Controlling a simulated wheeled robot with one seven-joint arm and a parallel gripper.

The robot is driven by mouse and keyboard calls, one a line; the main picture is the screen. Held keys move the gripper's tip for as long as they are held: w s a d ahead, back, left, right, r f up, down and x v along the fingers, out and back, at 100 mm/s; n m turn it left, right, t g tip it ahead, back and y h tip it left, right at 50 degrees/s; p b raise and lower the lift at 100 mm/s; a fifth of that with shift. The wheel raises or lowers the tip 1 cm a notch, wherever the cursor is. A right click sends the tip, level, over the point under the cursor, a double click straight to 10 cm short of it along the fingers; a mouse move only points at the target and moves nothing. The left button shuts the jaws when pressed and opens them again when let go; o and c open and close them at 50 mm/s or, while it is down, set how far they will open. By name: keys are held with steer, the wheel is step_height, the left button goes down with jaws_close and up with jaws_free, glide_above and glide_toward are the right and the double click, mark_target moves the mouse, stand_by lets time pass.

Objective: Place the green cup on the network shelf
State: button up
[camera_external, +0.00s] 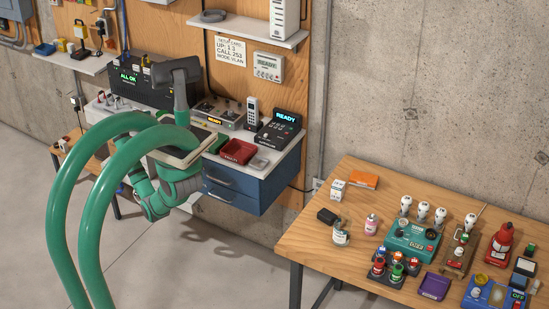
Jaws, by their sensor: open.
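I cannot make out a clear green cup. A small green item (217,143) lies beside the red tray on the left bench, partly behind my own body, and its shape is too small to tell. A white wall shelf (249,32) carries an upright white router-like box (284,17) and a dark coiled item; I see no label naming it the network shelf. My green and grey arm parts stand in front of the left bench. My gripper's fingers do not show, and nothing held can be seen.
The left bench (286,152) holds a red tray (238,151), a phone (251,113) and a lit terminal (280,129). The wooden table (310,240) at right is crowded with bottles, bulbs and devices. Thick green hoses (66,215) cross the left foreground. Floor between is clear.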

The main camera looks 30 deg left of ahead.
steer(key=shift+v, duration=2.75)
